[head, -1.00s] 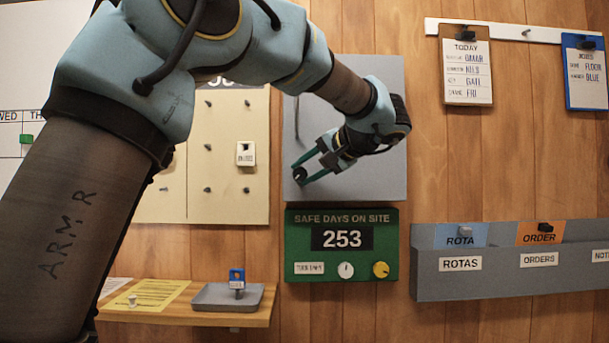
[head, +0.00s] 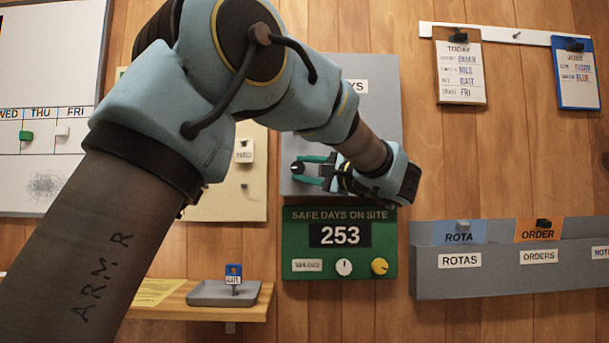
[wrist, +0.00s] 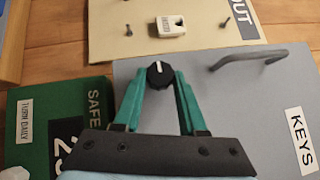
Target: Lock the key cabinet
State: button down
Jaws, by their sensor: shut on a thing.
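The grey key cabinet (head: 392,140) hangs on the wood wall with its door flat against it. Its "KEYS" label shows at the top in the head view and on the right in the wrist view (wrist: 301,141). A round black knob (wrist: 160,75) with a white pointer line sits near the cabinet's lower left edge. In the wrist view the line points nearly straight up, away from my gripper. My gripper (head: 298,169) reaches in from the right, its green fingers shut on the knob. The bar handle (wrist: 247,55) shows in the wrist view; my arm hides it in the head view.
The green safety board (head: 300,240) with its two dials is just below the cabinet. A cream peg board (head: 225,200) is at left, a shelf with a grey tray (head: 210,299) below it. A grey file rack (head: 500,278) stands out at lower right.

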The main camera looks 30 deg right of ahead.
jog(key=shift+f+m, duration=0.1)
jog(key=shift+m, duration=0.2)
jog(key=shift+c, duration=2.3)
grip_release()
jog(key=b+v, duration=0.1)
jog(key=v, duration=0.9)
jog(key=shift+s+d+f, duration=0.15)
jog(key=shift+s+f, duration=0.1)
jog(key=shift+s, duration=0.1)
